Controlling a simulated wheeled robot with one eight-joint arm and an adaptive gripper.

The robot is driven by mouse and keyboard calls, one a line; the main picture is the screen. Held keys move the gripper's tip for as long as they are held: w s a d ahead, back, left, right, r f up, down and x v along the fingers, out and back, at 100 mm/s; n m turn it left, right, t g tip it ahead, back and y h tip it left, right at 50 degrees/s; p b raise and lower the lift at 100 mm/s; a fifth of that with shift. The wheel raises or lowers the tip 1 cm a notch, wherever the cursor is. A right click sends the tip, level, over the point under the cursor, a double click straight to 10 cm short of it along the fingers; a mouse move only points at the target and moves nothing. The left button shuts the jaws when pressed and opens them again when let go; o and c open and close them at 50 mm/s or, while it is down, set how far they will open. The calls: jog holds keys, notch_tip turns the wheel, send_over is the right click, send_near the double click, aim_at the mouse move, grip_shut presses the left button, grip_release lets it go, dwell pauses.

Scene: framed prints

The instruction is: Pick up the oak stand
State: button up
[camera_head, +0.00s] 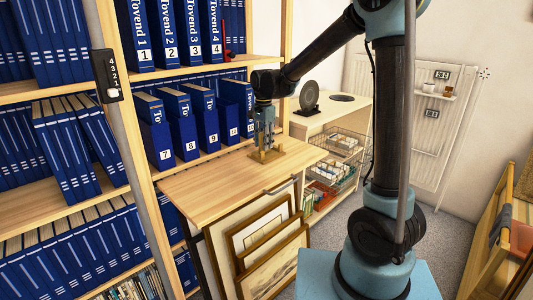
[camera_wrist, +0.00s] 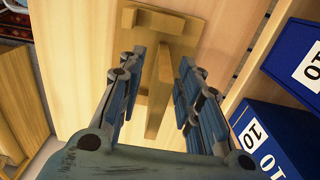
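The oak stand (camera_head: 265,156) is a small light-wood piece with a flat base and an upright part. It sits on a light wooden top (camera_head: 205,187) near its right end. In the wrist view the oak stand (camera_wrist: 158,95) lies between my two fingers, its base showing beyond the fingertips. My gripper (camera_head: 265,142) points down over the stand. In the wrist view my gripper (camera_wrist: 162,62) is open, with a finger on each side of the upright and gaps visible on both sides. The fingers hide part of the stand in the head view.
Blue numbered binders (camera_head: 181,120) fill the shelves at left and behind the top; one blue binder (camera_wrist: 268,140) is close at right in the wrist view. Framed prints (camera_head: 262,235) lean below the top. Wire baskets (camera_head: 335,172) stand at right. The top's left part is clear.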

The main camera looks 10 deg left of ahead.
jog(key=shift+f, duration=1.15)
grip_shut()
